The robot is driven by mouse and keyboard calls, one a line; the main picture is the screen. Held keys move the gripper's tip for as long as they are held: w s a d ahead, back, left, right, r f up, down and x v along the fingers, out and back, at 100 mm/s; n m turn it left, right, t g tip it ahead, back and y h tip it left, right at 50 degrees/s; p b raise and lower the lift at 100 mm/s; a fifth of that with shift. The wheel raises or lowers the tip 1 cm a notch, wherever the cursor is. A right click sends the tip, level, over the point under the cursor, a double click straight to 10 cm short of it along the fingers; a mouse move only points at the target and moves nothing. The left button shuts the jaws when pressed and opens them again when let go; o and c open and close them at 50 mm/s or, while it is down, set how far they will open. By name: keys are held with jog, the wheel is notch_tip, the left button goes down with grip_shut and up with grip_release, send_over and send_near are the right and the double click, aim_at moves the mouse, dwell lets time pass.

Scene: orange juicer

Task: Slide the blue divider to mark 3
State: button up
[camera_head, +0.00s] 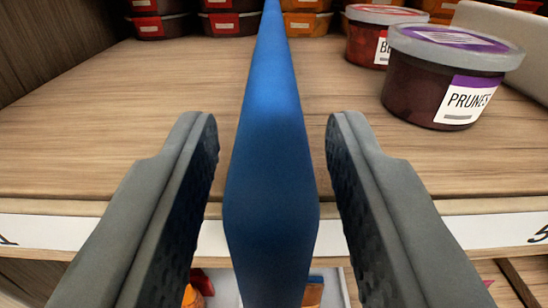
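The blue divider (268,150) stands upright in the middle of the picture, running from the back of the shelf to its front edge. My gripper (270,135) is open around it, one finger on each side. A gap shows between the divider and each finger, so neither touches it. A white mark strip (470,231) runs along the shelf's front edge. A part-cut digit shows at its left end and what looks like a 5 at its right end. Mark 3 is not visible; the divider and fingers cover the middle of the strip.
Several stacked tubs line the back. A pale panel (525,50) is at the far right. Items show below the shelf.

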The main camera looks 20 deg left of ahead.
dwell(0.4)
jog(key=v, duration=1.7)
jog(key=shift+s, duration=0.25)
jog(key=shift+r, duration=0.1)
jog(key=shift+d, duration=0.1)
jog(key=s+d+f+m+h, duration=0.1)
jog(key=s+d+f+h, duration=0.1)
jog(key=s+d+f, duration=0.3)
jog(key=s+d+f+m+h, duration=0.2)
jog(key=s+d+f, duration=0.3)
jog(key=s+d, duration=0.6)
jog(key=s+h, duration=0.1)
jog(key=s, duration=0.2)
